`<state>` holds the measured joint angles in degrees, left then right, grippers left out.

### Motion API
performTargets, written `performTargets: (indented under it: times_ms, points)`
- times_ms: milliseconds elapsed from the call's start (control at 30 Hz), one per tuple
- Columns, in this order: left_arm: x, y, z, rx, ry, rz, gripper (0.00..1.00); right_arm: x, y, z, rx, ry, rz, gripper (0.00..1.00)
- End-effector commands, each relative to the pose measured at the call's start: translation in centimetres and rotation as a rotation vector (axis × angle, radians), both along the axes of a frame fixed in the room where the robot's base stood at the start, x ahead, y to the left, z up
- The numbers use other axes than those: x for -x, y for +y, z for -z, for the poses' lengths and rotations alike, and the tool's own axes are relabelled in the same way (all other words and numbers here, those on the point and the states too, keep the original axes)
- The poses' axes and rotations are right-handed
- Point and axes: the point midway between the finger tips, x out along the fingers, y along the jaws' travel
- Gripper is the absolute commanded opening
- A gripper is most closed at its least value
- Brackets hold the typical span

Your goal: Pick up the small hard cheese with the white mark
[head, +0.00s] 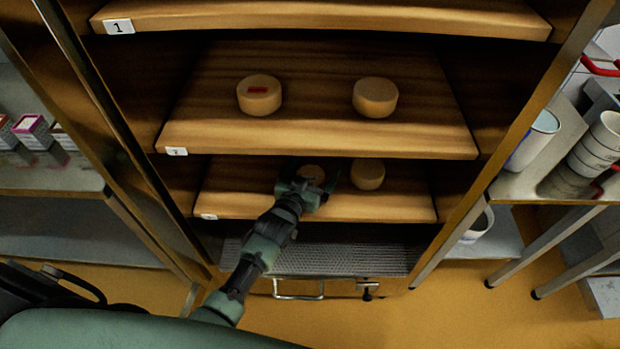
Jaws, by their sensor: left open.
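On the lower shelf, a small cheese (311,172) sits partly hidden behind my left gripper (312,182). The gripper is open, with its fingers at this cheese; I cannot tell whether they touch it. A second small cheese (367,174) stands to the right on the same shelf, clear of the gripper. On the shelf above are a cheese with a red mark (259,95) and a plain-looking cheese (375,98). I cannot make out a white mark on any cheese. My right gripper is not in view.
The lower shelf board (225,200) lies close under the middle shelf board (320,143), whose front edge is just above my gripper. Metal cabinet posts flank both sides. Shelves with white tubs (590,150) stand at right, small boxes (33,131) at left.

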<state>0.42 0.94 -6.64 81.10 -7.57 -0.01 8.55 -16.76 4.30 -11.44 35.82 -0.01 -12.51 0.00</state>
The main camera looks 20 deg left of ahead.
Motion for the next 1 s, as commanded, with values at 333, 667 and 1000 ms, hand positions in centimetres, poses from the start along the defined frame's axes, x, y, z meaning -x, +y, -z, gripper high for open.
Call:
performTargets:
  times_ms: [333, 667, 1000]
  points:
    - [0.0, 0.0, -0.1, 0.000, -0.002, 0.000, 0.33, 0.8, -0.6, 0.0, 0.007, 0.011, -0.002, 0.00]
    - [0.0, 0.0, -1.8, 0.000, -0.005, 0.000, 0.33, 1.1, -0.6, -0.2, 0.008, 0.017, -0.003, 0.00]
    - [0.0, 0.0, -8.4, 0.001, -0.006, 0.001, 0.33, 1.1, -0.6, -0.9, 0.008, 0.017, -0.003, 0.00]
